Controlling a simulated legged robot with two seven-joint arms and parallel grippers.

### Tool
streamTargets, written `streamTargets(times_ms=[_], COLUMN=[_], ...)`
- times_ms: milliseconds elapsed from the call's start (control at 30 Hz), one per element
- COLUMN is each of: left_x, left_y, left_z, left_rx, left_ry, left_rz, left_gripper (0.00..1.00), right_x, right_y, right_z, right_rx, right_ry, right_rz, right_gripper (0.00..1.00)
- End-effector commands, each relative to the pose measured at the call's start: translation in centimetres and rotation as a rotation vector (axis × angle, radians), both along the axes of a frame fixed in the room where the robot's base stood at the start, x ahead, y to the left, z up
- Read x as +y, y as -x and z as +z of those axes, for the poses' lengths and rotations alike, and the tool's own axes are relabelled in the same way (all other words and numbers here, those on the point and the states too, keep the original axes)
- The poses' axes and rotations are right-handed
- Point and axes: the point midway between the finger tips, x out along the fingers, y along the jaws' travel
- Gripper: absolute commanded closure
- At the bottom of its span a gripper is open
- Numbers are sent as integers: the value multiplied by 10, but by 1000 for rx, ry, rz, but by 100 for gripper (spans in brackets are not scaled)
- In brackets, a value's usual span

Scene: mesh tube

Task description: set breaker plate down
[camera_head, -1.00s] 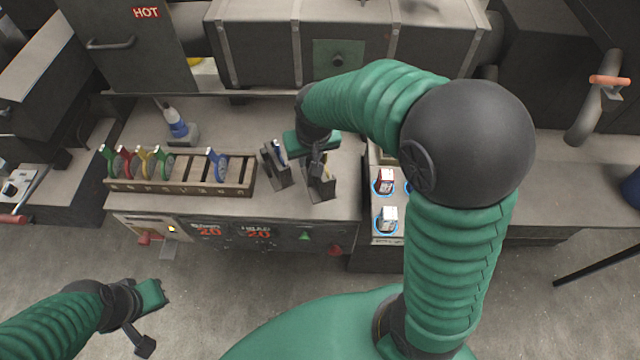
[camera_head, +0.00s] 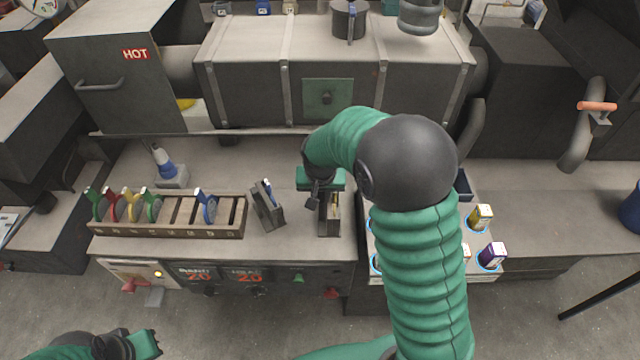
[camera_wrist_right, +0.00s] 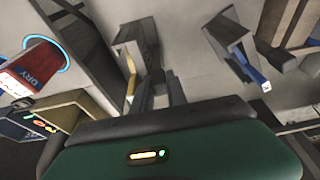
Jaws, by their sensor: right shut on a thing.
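My right gripper (camera_head: 322,197) is over a grey slotted holder (camera_head: 330,226) on the bench. In the right wrist view its fingers (camera_wrist_right: 160,92) point down at the same holder (camera_wrist_right: 128,42) and are closed. I take the thing between them to be the breaker plate, but it is mostly hidden. A narrow yellow edge (camera_wrist_right: 131,85) shows beside the fingers in the holder's opening. A second grey holder (camera_head: 266,208) with a blue-edged piece stands to the left, apart from the gripper. My left gripper (camera_head: 145,344) is at the bottom left, partly cut off.
A wooden rack (camera_head: 170,227) with several coloured ring-shaped pieces stands at the left of the bench. A blue-and-white cone-shaped bottle (camera_head: 163,163) is behind it. Labelled containers (camera_head: 481,216) sit on a tray to the right. A dark machine marked HOT (camera_head: 128,100) stands behind.

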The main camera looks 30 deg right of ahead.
Motion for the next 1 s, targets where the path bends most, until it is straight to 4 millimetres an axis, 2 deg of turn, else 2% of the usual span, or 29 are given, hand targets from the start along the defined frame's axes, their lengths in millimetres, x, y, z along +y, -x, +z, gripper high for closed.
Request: streamTargets(times_ms=[300, 333, 500, 867, 1000], left_x=[0, 0, 0, 0, 0], left_y=[0, 0, 0, 0, 0], left_z=[0, -1, -1, 0, 1], left_rx=[0, 0, 0, 0, 0], left_ry=[0, 0, 0, 0, 0], left_rz=[0, 0, 0, 0, 0], left_gripper=[100, 100, 100, 100, 100], right_x=[0, 0, 0, 0, 3], right_y=[-2, 0, 0, -1, 3], right_z=[-3, -5, -4, -1, 18], right_rx=[-5, -1, -1, -2, -6], right_ry=[1, 0, 1, 0, 0], right_rz=[2, 1, 1, 1, 2], right_gripper=[100, 81, 60, 60, 60])
